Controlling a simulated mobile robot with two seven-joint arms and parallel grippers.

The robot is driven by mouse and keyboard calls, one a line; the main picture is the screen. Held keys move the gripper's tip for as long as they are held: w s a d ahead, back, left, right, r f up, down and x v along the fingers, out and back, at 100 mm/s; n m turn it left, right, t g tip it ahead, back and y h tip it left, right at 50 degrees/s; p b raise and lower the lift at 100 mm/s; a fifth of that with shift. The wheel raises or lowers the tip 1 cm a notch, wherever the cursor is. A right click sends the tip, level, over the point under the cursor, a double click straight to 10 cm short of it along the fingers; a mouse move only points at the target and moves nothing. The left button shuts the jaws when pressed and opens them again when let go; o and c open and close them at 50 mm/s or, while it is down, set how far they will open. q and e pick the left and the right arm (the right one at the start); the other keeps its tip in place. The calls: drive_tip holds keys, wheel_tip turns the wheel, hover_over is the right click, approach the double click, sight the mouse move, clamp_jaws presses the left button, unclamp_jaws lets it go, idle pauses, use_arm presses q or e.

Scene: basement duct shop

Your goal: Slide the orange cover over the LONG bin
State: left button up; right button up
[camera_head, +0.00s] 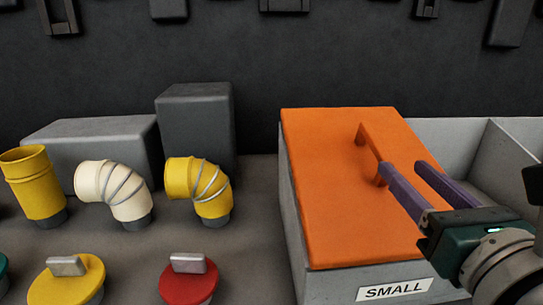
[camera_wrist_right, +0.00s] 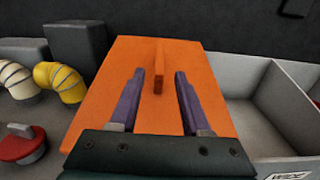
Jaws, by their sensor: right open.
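The orange cover (camera_head: 325,190) is a flat panel with a raised bar handle (camera_head: 369,146). It lies over the bin labelled SMALL (camera_head: 394,289). In the right wrist view the cover (camera_wrist_right: 105,100) fills the middle, and its handle (camera_wrist_right: 158,68) stands between the lines of my two fingers. My right gripper (camera_head: 405,170) is open, its purple fingers low over the cover by the near end of the handle. I cannot tell whether a finger touches it. No label reading LONG is in view. My left gripper is not in view.
An open grey compartment (camera_wrist_right: 265,115) lies right of the cover; its label (camera_wrist_right: 287,176) is cut off. Yellow and cream duct elbows (camera_head: 205,190), grey blocks (camera_head: 195,125) and round lids with handles, one red (camera_head: 188,282), stand on the left. A dark wall rises behind.

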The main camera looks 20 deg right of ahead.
sight(378, 144)
drive_tip(key=shift+w, duration=0.3)
drive_tip(key=p+x, duration=0.1)
drive_tip(key=x, duration=0.8)
drive_tip(key=shift+w, duration=0.1)
drive_tip(key=shift+c, duration=0.4)
clamp_jaws()
idle(0.6)
